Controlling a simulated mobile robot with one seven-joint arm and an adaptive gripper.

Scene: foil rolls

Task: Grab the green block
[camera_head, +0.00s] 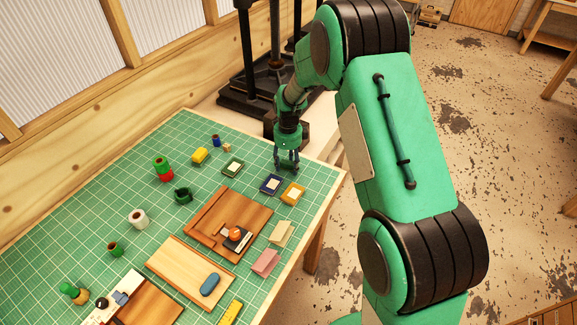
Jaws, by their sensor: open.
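My gripper (287,168) points down over the far right part of the green gridded mat, with its fingers apart and nothing visible between them. No plain green block stands out clearly. The flattest, most block-like green thing is a dark green square piece with a pale centre (233,168), to the left of my gripper and apart from it. Other green things are a cylinder on a red one (161,163), a dark green ring-like piece (183,195), a small green roll (116,249) and a rounded green piece (70,290) at the front left.
A navy square (271,184) and an orange square (292,193) lie just below my gripper. A black stand (250,100) rises behind the table.

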